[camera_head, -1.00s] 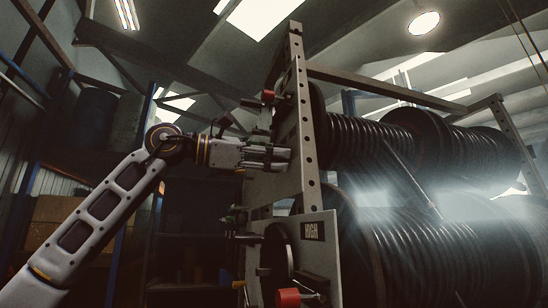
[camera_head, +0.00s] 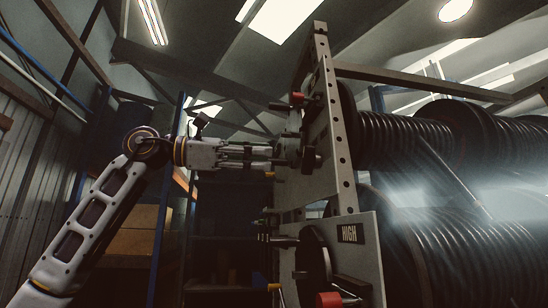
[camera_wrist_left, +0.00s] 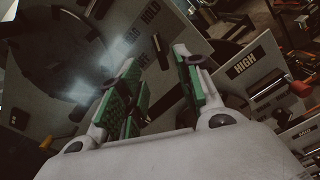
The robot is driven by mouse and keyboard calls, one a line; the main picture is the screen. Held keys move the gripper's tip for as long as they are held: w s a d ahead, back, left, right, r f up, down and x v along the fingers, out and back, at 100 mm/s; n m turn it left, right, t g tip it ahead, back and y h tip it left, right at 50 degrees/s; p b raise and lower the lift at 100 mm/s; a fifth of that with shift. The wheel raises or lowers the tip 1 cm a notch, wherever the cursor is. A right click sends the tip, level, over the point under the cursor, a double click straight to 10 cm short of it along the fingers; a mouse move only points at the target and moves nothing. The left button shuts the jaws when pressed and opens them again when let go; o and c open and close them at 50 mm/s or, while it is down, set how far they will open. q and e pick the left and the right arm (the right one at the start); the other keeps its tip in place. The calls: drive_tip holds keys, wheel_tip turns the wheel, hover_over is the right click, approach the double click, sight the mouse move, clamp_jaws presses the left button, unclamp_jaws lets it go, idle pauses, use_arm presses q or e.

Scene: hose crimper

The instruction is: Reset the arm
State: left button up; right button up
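My left arm comes in from the left, and my left gripper (camera_head: 268,156) points right, level, at the grey upright panel (camera_head: 328,120) of the hose rack. In the left wrist view its two green-padded fingers (camera_wrist_left: 156,62) stand apart, and I see nothing held between them. In the head view the fingertips are close to the panel's left edge and a dark knob there; I cannot tell whether they touch. The lower panel has a label reading HIGH (camera_head: 349,234), which also shows in the left wrist view (camera_wrist_left: 245,63). My right gripper is not in view.
Large reels of black hose (camera_head: 410,143) fill the right side, behind the panels. Red knobs stick out at the panel top (camera_head: 297,99) and bottom (camera_head: 328,299). Shelving with brown boxes (camera_head: 134,232) stands behind my arm. The space above my gripper is open.

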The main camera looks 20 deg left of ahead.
use_arm(q)
drive_tip(key=shift+s+a, duration=0.35)
drive_tip(key=shift+a, duration=0.15)
idle(0.4)
